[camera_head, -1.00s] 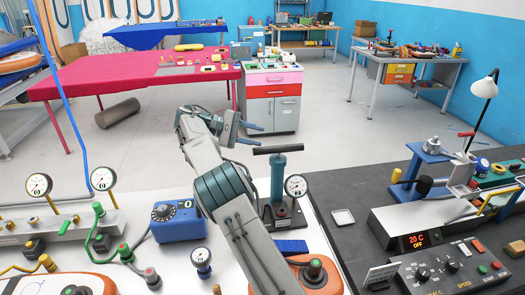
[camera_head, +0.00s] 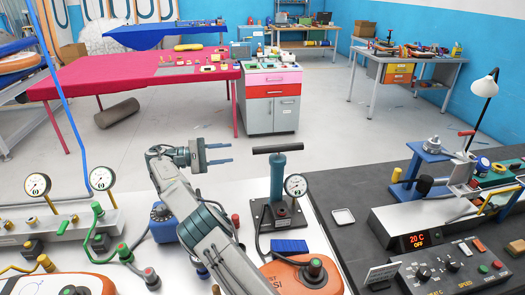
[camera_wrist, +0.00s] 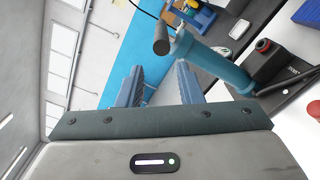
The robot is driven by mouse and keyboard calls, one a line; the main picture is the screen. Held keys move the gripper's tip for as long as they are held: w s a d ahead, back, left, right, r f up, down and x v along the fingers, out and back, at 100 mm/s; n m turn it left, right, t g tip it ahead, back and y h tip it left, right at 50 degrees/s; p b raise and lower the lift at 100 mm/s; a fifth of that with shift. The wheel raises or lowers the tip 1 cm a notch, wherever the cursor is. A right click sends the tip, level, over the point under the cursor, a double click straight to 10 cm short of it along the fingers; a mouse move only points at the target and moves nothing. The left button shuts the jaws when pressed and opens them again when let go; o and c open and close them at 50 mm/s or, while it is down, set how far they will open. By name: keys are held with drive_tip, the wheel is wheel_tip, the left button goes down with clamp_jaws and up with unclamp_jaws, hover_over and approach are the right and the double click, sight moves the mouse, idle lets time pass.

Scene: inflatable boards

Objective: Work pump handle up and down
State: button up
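The hand pump (camera_head: 278,185) stands upright on the white bench, with a teal barrel and a dark T-shaped handle (camera_head: 277,149) across its top. A pressure gauge (camera_head: 295,185) sits at its right side. My gripper (camera_head: 229,154) is open and empty, to the left of the pump at about handle height, its blue fingers pointing right toward it. In the wrist view the open fingers (camera_wrist: 158,86) show in front, with the pump barrel (camera_wrist: 215,65) beyond them and the round end of the handle (camera_wrist: 161,46) above. The gripper is apart from the handle.
An orange inflatable board (camera_head: 303,275) lies in front of the pump, with a hose running to it. A blue box (camera_head: 163,222) is partly behind my arm. A dark bench with a control panel (camera_head: 450,270) is at the right. Gauges (camera_head: 102,178) stand at the left.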

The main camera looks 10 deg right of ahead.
sight(262, 150)
drive_tip(key=d+p, duration=0.3)
drive_tip(key=d, duration=0.9)
drive_tip(key=shift+s+d, duration=0.1)
drive_tip(key=shift+d, duration=0.2)
